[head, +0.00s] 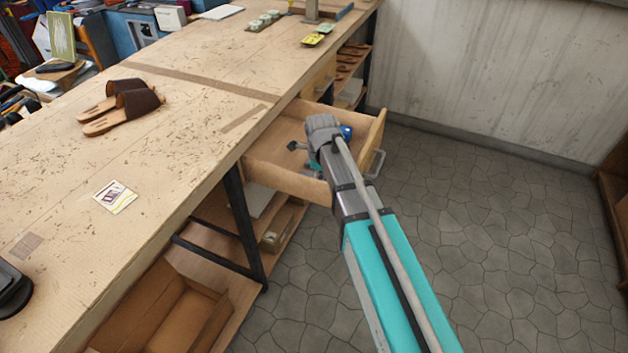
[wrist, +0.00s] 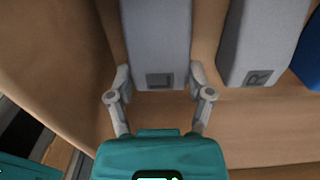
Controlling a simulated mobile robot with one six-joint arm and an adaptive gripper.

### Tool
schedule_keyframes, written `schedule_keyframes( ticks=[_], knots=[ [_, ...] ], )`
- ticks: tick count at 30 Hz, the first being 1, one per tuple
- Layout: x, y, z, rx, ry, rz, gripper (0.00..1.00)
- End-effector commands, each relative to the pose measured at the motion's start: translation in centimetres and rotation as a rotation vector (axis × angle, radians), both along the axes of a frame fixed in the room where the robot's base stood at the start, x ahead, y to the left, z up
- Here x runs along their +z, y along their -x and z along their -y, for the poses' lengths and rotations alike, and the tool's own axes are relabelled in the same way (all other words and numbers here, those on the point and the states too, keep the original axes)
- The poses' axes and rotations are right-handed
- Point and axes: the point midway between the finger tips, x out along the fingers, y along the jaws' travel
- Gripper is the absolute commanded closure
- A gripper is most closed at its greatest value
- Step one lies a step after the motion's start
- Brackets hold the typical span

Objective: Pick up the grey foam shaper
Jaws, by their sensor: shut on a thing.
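A grey foam shaper (wrist: 157,40), a long block with a small dark mark on its near end, lies between the fingers of my gripper (wrist: 160,80) in the wrist view. The fingers are shut on its two sides near that end. Its far end runs out of the top of the picture. A second grey shaper (wrist: 258,45), marked R, lies to the right, apart from the fingers. In the head view my arm reaches into an open wooden drawer (head: 285,180), and my wrist hides the held shaper.
A blue thing (wrist: 312,60) lies beyond the second shaper; a blue thing also shows in the drawer. Drawer walls stand close around my gripper. The workbench (head: 190,150) is at left, with brown sandals (head: 122,105) and a card (head: 115,196). The floor at right is clear.

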Motion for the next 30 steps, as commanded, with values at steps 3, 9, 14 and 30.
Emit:
schedule_keyframes(
  ticks=[3, 9, 14, 30],
  knots=[
    [0.0, 0.0, 0.0, 0.0, 0.0, 0.0, 0.52],
    [0.3, 0.0, 0.0, 0.0, 0.0, 0.0, 0.52],
    [1.0, 0.0, 0.0, 0.0, 0.0, 0.0, 0.52],
    [6.2, 0.0, 0.0, 0.0, 0.0, 0.0, 0.52]
  ],
)
